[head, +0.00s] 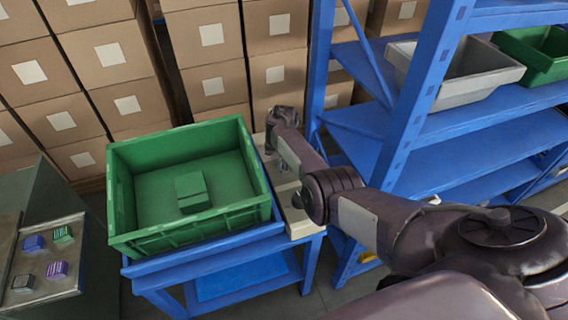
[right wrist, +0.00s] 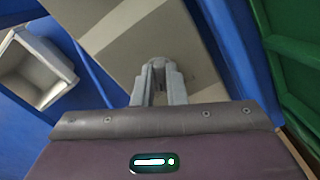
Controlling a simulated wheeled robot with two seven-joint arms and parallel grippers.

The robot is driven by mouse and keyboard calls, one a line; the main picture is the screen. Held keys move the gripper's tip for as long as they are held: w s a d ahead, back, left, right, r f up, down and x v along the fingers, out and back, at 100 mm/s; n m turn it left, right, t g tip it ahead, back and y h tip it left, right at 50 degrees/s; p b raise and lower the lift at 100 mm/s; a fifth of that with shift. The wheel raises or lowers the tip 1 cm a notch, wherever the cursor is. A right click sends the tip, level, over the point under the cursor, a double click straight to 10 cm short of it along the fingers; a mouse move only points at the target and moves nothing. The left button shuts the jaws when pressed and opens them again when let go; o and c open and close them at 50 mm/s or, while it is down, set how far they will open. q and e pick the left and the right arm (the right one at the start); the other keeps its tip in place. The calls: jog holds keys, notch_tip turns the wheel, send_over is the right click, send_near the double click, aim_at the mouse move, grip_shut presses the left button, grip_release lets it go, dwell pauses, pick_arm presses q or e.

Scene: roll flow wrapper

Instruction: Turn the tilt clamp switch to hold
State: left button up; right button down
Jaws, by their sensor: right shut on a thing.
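My right gripper (right wrist: 158,85) reaches down to a beige panel (right wrist: 150,40) and is shut on the tilt clamp switch (right wrist: 157,64), a small grey knob. The fingers cover most of the knob, so its setting cannot be read. In the head view the beige panel (head: 302,224) is a narrow strip right of the green crate, and my right gripper (head: 281,160) is at its far part, partly hidden by my own arm. My left gripper is not in view.
A green crate (head: 190,235) holding a green block (head: 191,191) stands on a blue stand (head: 235,250) left of the panel. A blue shelf (head: 440,115) with a grey bin (head: 470,85) is at right. Stacked cartons (head: 205,50) fill the back.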

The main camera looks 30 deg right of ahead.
aim_at(284, 166)
jog(key=shift+f, duration=0.1)
dwell(0.3)
jog(key=c, duration=1.5)
grip_release()
jog(key=shift+o, duration=0.2)
jog(key=shift+r, duration=0.2)
jog(key=shift+r, duration=0.35)
notch_tip(284, 166, up, 7)
jog(key=shift+f+p, duration=0.1)
jog(key=shift+p, duration=0.55)
